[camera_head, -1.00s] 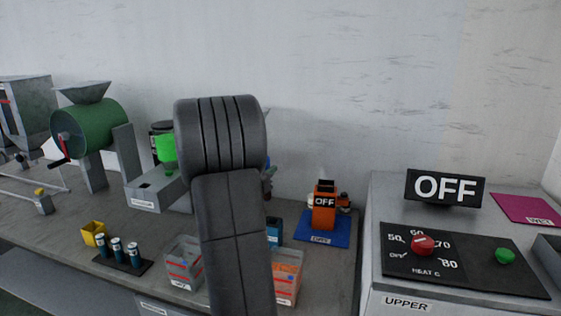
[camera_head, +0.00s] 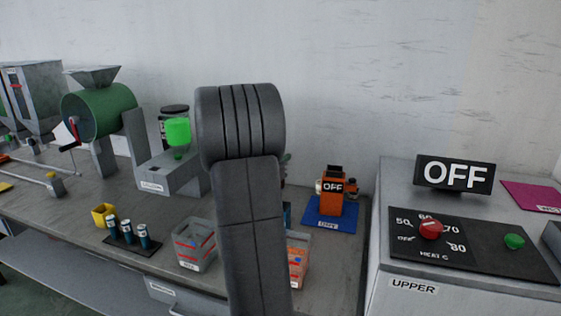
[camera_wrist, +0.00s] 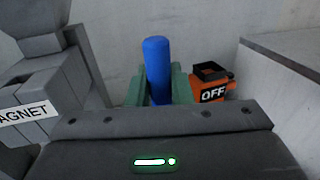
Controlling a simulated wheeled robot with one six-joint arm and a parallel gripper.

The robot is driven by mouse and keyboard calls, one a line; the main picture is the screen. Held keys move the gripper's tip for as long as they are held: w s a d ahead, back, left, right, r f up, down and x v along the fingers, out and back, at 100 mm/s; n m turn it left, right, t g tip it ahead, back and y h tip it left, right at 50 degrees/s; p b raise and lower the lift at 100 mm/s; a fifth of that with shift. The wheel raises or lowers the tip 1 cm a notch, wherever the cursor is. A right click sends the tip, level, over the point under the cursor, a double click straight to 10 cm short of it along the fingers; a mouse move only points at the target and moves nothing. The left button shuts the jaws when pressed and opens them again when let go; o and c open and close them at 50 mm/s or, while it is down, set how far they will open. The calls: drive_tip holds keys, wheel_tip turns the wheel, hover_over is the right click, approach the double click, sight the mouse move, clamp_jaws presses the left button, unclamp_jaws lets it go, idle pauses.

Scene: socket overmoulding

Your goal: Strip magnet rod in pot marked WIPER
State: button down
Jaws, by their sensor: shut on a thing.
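A blue rod (camera_wrist: 158,68) with a rounded top stands upright between the green fingers of my gripper (camera_wrist: 160,92) in the wrist view. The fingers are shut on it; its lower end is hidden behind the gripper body. In the head view my arm hides the rod and nearly all of the gripper. Two clear pots stand on the bench, a left one (camera_head: 196,243) and a right one (camera_head: 298,262) partly behind my arm. Their labels are too small to read, so I cannot tell which is marked WIPER.
An orange device marked OFF (camera_head: 331,190) stands on a blue mat (camera_head: 321,222). A grey heater cabinet (camera_head: 400,262) is at right. A grey block labelled MAGNET (camera_wrist: 45,95) shows in the wrist view.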

wheel_tip(320, 180, down, 13)
drive_tip(key=b, duration=1.6)
drive_tip(key=shift+f, duration=0.15)
idle(1.1)
drive_tip(key=shift+b, duration=0.3)
drive_tip(key=shift+r+p, duration=3.05)
drive_tip(key=shift+r, duration=2.35)
